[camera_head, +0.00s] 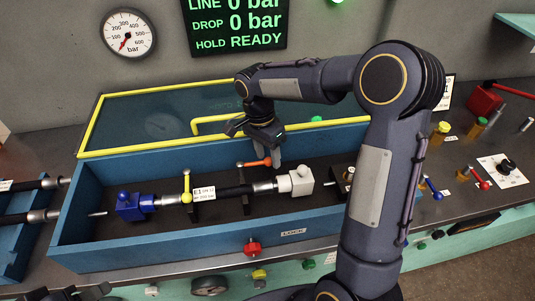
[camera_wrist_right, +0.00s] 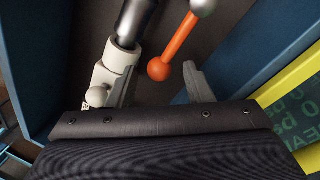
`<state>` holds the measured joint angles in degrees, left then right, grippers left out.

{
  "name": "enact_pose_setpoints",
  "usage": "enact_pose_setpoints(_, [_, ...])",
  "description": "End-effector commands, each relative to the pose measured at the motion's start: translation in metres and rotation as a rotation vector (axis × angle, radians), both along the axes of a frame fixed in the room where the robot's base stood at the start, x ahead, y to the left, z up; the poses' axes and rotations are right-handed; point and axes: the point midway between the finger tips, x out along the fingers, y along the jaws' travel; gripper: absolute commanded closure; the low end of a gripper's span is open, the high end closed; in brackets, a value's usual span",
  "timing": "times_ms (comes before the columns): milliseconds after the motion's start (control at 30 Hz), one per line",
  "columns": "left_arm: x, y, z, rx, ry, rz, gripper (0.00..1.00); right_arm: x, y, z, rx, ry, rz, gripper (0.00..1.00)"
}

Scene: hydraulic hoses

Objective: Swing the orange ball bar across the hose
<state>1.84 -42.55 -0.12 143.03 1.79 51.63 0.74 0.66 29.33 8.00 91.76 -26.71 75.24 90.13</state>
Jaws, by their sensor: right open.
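The orange ball bar (camera_head: 258,162) points right from its pivot on the right clamp, roughly along the hose and behind it. In the right wrist view the orange bar (camera_wrist_right: 180,40) runs from a silver ball to an orange ball. The black hose (camera_head: 232,191) lies in the blue box between a blue block (camera_head: 131,206) and a pale grey block (camera_head: 301,181). My right gripper (camera_head: 277,156) is open above the bar's right end. Its fingers (camera_wrist_right: 163,85) stand either side of the orange ball. Dark parts, probably my left gripper (camera_head: 78,293), show at the bottom left edge.
A yellow ball bar (camera_head: 187,185) lies across the hose line at the left clamp. The blue box (camera_head: 170,262) has a raised clear lid with a yellow frame (camera_head: 90,125) behind. Red knob (camera_head: 252,246) is on its front. My right arm hides the box's right end.

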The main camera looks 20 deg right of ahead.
Motion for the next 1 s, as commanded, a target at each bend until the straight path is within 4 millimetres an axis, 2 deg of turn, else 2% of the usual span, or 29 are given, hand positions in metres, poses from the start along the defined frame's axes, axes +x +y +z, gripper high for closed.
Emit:
enact_pose_setpoints(333, [0.0, 0.0, 0.0005, 0.0, 0.0, 0.0, 0.54, -0.0013, -0.0002, -0.0062, 0.001, -0.001, 0.001, 0.54])
enact_pose_setpoints(700, [0.0, 0.0, 0.0005, 0.0, 0.0, 0.0, 0.54, -0.0013, -0.0001, -0.0059, 0.001, -0.001, 0.001, 1.0])
enact_pose_setpoints(1000, [0.0, 0.0001, 0.0001, 0.0, 0.0, 0.0, 0.54, -0.0013, 0.001, -0.0058, 0.001, -0.001, -0.006, 1.0])
